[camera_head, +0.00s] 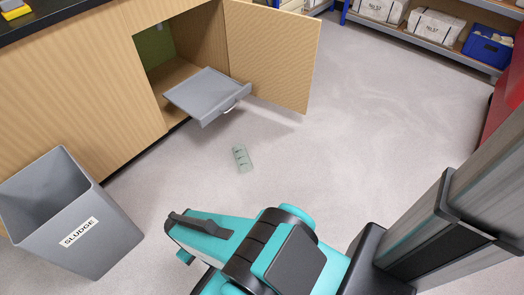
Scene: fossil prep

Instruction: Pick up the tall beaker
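A clear, greenish beaker (242,158) with dark markings is on the bare grey floor, in front of the open cabinet. It looks taller than wide; I cannot tell for sure whether it stands or lies. My teal and black arm reaches in from the bottom of the view. Its end, with my gripper (184,250), is below and left of the beaker in the picture, apart from it. The fingers are mostly hidden by the arm's own links, so their opening does not show.
A grey bin labelled SLUDGE (104,249) stands at left. A wooden cabinet has its door (272,55) open and a grey drawer or tray (207,95) pulled out near the beaker. Shelves (430,42) stand at the back right. The floor right of the beaker is clear.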

